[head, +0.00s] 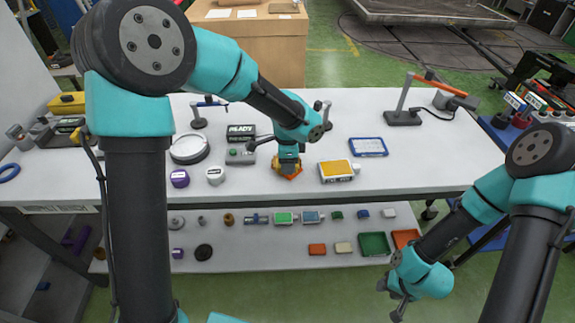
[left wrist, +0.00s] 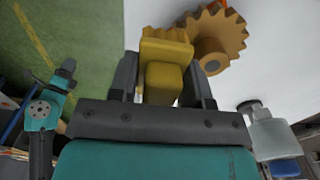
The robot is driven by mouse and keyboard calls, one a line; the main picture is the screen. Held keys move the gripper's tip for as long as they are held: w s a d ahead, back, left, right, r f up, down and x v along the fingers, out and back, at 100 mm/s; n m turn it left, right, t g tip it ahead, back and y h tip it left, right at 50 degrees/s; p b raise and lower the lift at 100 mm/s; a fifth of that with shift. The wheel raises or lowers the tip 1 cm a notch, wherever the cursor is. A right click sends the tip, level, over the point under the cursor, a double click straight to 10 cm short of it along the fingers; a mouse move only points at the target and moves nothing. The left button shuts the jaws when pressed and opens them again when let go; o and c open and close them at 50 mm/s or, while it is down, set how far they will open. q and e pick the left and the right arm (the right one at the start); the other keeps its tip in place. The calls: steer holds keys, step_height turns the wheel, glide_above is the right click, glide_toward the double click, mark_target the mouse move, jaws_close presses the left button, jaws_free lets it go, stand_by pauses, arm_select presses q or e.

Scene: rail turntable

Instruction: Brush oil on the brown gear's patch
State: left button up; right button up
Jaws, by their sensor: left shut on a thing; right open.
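The brown gear (head: 280,169) lies on the white table, partly hidden under my left gripper (head: 289,158). In the left wrist view the toothed gear (left wrist: 222,38) shows at the upper right, with a bit of orange at its top edge. My left gripper is shut on a yellow brush-like tool (left wrist: 165,82), whose wider ridged end is beside the gear; I cannot tell whether they touch. An orange patch (head: 295,176) shows at the gear's front edge. My right gripper (head: 393,302) is open and empty, low in front of the table at the right.
A white box with a yellow top (head: 337,170) stands right of the gear. A blue-framed tray (head: 368,147) lies farther right. A grey button box (head: 240,156), white jar (head: 215,176) and purple jar (head: 180,178) stand left. The table's right part is mostly clear.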

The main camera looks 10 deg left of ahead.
arm_select(q)
steer(key=shift+r, duration=2.2)
steer(key=w+a+r+n, duration=0.2)
steer(key=a+r+n, duration=0.4)
steer(key=r+n, duration=0.4)
steer(key=shift+a+n, duration=0.35)
steer(key=shift+n, duration=1.95)
steer(key=d+f+m, duration=0.2)
steer(key=f+m, duration=0.1)
steer(key=m, duration=0.1)
steer(key=d+f+m, duration=0.2)
steer(key=f+m, duration=0.1)
steer(key=m, duration=0.1)
steer(key=s+d+f+m, duration=0.1)
steer(key=d+f+m, duration=0.1)
steer(key=m, duration=0.3)
steer(key=shift+f, duration=0.5)
steer(key=shift+s+d+f+m, duration=0.25)
steer(key=shift+f+m, duration=0.3)
steer(key=shift+m, duration=0.35)
steer(key=shift+f, duration=0.15)
